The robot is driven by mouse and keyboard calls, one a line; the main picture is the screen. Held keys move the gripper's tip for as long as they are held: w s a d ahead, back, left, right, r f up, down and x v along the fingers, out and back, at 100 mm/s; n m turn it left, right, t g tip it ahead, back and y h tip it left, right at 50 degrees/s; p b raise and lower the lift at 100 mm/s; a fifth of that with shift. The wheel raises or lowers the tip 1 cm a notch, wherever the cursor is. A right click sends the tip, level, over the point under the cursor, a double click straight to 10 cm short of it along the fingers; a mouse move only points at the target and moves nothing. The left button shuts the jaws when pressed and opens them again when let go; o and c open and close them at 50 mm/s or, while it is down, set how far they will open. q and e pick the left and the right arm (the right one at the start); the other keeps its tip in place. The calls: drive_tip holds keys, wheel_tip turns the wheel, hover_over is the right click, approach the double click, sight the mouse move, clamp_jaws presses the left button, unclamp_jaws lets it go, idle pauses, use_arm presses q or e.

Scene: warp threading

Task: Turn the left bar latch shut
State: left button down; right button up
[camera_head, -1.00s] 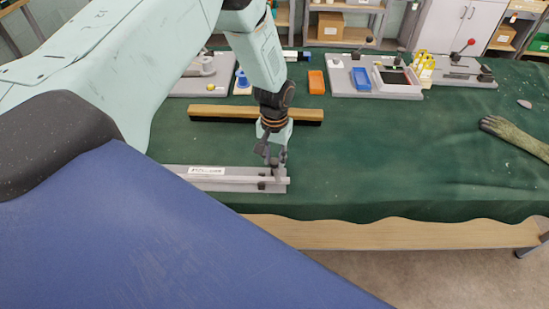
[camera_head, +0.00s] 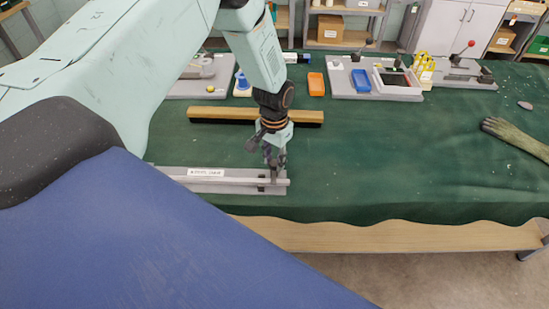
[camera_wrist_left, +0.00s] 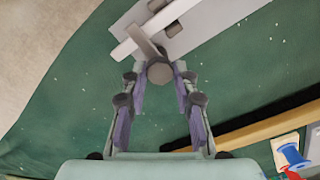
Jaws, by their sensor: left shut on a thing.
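A pale bar (camera_head: 225,181) lies along the grey, labelled board (camera_head: 180,187) at the table's front edge. The latch, a small lever with a dark round knob (camera_wrist_left: 160,73), is at the bar's right end in the head view. In the wrist view its grey arm (camera_wrist_left: 146,44) runs from the knob across the bar (camera_wrist_left: 150,30). My left gripper (camera_head: 275,158) points down at the latch. In the wrist view its fingers (camera_wrist_left: 160,80) are closed on both sides of the knob. The fingers partly hide the latch in the head view. My right gripper is out of view.
A brush with a wooden back (camera_head: 225,112) lies behind the board. A greenish hand-shaped thing (camera_head: 515,134) lies at right. The table's middle right is clear.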

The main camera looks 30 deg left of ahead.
sight(274, 163)
use_arm(q)
drive_tip(key=c, duration=1)
unclamp_jaws()
drive_tip(key=shift+s, duration=0.1)
drive_tip(key=shift+c, duration=0.2)
drive_tip(key=shift+r, duration=0.1)
drive_tip(key=shift+w+r, duration=0.2)
drive_tip(key=shift+r, duration=0.2)
wheel_tip(274, 163, up, 11)
drive_tip(key=shift+s, duration=0.15)
